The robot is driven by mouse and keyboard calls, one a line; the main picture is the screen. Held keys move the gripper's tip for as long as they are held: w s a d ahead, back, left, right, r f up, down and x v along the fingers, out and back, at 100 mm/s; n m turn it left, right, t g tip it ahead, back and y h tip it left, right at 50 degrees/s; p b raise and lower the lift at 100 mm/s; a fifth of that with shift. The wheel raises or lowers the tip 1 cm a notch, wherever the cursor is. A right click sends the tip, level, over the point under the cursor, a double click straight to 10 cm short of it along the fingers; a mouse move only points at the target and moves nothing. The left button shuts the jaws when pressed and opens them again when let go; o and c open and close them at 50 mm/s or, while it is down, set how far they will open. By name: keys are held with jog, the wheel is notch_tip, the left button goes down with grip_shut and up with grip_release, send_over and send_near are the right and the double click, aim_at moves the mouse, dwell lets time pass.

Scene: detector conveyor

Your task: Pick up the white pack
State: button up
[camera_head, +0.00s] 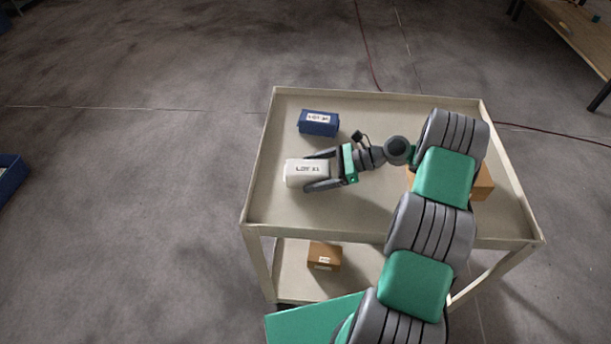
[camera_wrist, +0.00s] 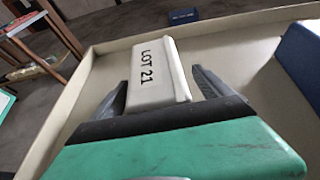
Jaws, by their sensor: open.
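The white pack (camera_head: 301,172), with black lettering on its top, lies on the top tray of a cream cart (camera_head: 262,160). In the wrist view the pack (camera_wrist: 157,75) reads "LOT 21". My gripper (camera_head: 318,172) is at the pack's right end in the head view, with its fingers on either side of it. In the wrist view my gripper (camera_wrist: 160,88) is open, with a finger at each side of the pack and a visible gap at least on the right. The pack's near end is hidden behind the gripper body.
A blue box (camera_head: 318,123) with a white label stands behind the pack; it shows at the wrist view's right edge (camera_wrist: 301,58). A brown box (camera_head: 483,182) is partly hidden behind my arm. Another brown box (camera_head: 325,256) sits on the lower shelf. The tray has a raised rim.

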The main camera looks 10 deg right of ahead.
jog(key=shift+x, duration=0.85)
jog(key=shift+r, duration=0.1)
grip_shut()
